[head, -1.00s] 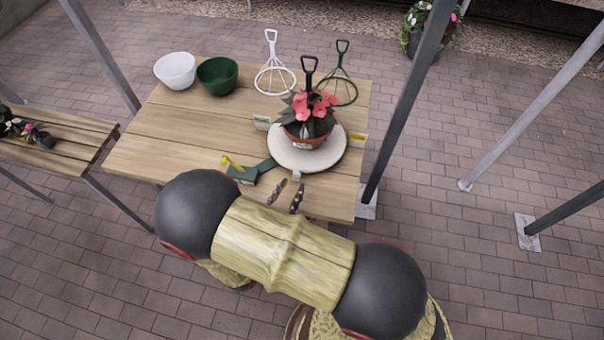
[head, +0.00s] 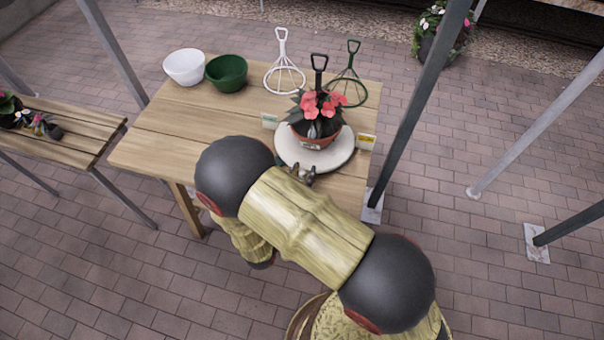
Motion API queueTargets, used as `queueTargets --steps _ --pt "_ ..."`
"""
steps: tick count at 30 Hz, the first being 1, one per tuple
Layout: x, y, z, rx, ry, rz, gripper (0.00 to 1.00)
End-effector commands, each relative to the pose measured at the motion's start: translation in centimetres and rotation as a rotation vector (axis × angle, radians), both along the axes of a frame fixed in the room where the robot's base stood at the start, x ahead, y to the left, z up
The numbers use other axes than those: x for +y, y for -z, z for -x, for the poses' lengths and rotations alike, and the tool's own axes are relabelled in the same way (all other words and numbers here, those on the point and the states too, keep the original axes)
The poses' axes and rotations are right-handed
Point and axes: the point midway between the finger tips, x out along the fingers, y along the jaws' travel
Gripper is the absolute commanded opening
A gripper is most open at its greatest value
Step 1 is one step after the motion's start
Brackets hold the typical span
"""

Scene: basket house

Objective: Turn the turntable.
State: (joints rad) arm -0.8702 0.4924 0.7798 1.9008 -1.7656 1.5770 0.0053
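The turntable (head: 342,160) is a round, pale disc on the wooden table near its front right corner. A terracotta pot (head: 315,141) with red flowers and dark leaves stands on it. My gripper (head: 303,172) is at the front edge of the turntable, mostly hidden behind my own arm. Its fingertips show as two small dark shapes at the rim. Whether they touch the rim or hold the small tab seen there earlier is unclear.
A white bowl (head: 184,67) and a green bowl (head: 227,73) stand at the table's back left. A white wire hanger (head: 283,75) and a green one (head: 350,88) lie at the back. Small green (head: 269,121) and yellow (head: 366,142) tags flank the turntable. A metal post (head: 418,105) rises close to the right edge.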

Motion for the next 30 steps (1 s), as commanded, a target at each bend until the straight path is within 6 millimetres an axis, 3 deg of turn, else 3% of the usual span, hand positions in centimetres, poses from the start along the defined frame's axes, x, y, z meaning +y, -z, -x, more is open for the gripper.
queueTargets --steps 5,22,30 --pt "0.01 -0.02 0.0 0.0 0.0 0.0 0.32" --pt "0.02 -0.01 0.01 0.0 0.0 0.0 0.01" --pt "0.02 0.0 0.01 0.0 0.0 0.0 0.0"
